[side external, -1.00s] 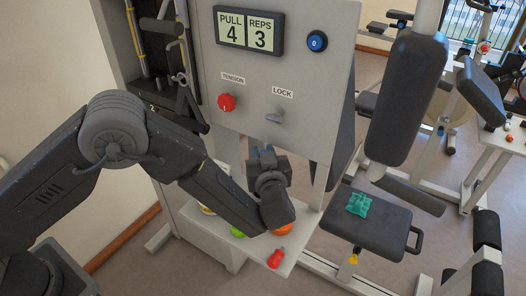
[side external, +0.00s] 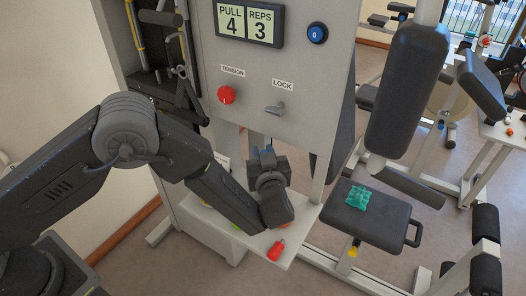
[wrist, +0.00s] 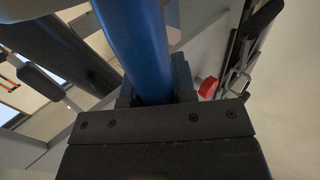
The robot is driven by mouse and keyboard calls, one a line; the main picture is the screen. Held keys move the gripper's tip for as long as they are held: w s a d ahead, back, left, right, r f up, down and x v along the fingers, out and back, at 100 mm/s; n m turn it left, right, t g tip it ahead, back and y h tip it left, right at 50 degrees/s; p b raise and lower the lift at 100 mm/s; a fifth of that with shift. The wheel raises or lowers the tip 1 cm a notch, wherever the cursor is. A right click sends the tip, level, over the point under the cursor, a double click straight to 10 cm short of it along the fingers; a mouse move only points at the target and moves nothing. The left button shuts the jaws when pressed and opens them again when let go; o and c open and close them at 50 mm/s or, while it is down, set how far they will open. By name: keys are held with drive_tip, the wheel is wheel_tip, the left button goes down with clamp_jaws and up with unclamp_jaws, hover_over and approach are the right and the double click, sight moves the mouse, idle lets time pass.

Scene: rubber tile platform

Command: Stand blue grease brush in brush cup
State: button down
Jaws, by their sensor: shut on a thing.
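The blue grease brush shows in the wrist view as a thick blue shaft (wrist: 140,45) rising from between my jaws. Only a small bit of blue (side external: 268,152) shows in the side external view. My gripper (side external: 266,160) is shut on the brush, in front of the machine's panel and above the white shelf. In the wrist view my gripper (wrist: 155,95) shows at the bottom of the shaft. The brush's bristle end cannot be made out. I cannot pick out the brush cup in either view; my arm hides part of the shelf.
A red object (side external: 276,250) lies near the front of the white shelf (side external: 300,238). The grey panel (side external: 250,85) with a red knob (side external: 227,95) and lock lever (side external: 275,109) rises behind. A teal object (side external: 358,199) sits on the black seat (side external: 385,222) to the right.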

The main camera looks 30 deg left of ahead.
drive_tip(key=shift+f, duration=0.5)
drive_tip(key=c, duration=0.8)
unclamp_jaws()
drive_tip(key=shift+c, duration=0.2)
drive_tip(key=v, duration=0.7)
drive_tip(key=shift+s+d, duration=0.15)
drive_tip(key=shift+s, duration=0.05)
